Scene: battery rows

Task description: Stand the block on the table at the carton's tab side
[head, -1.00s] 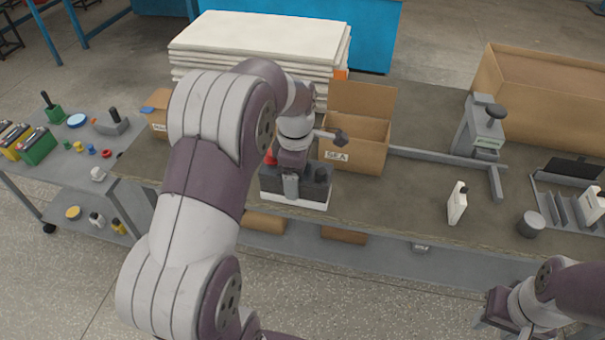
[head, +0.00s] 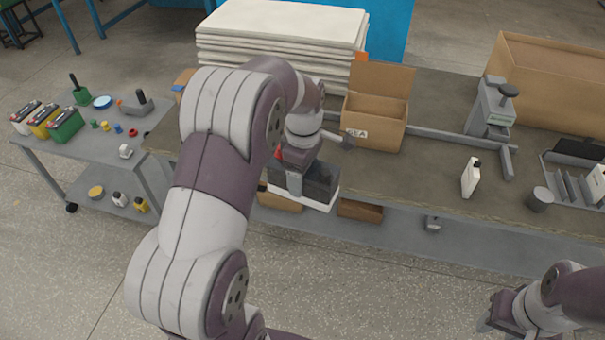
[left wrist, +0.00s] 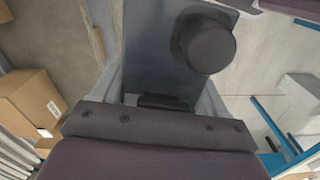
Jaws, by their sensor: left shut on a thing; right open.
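My left gripper (head: 296,178) is shut on a dark grey block (head: 320,180) with a white bottom. It holds the block in front of the carton and to its left, over the table's front edge in the picture. In the left wrist view the block (left wrist: 150,45) fills the space between the fingers and has a round black knob on it. The open carton (head: 374,130), labelled SEA, stands on the table (head: 430,170); it also shows in the left wrist view (left wrist: 28,100). I cannot make out its tab clearly. My right gripper (head: 497,310) is open at the lower right, away from the table.
A stack of white boards (head: 285,25) is behind my left arm. A grey device (head: 490,110), a white bottle (head: 471,177) and a grey cylinder (head: 540,198) stand to the right. The table between carton and bottle is largely bare. A side cart (head: 90,150) holds batteries.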

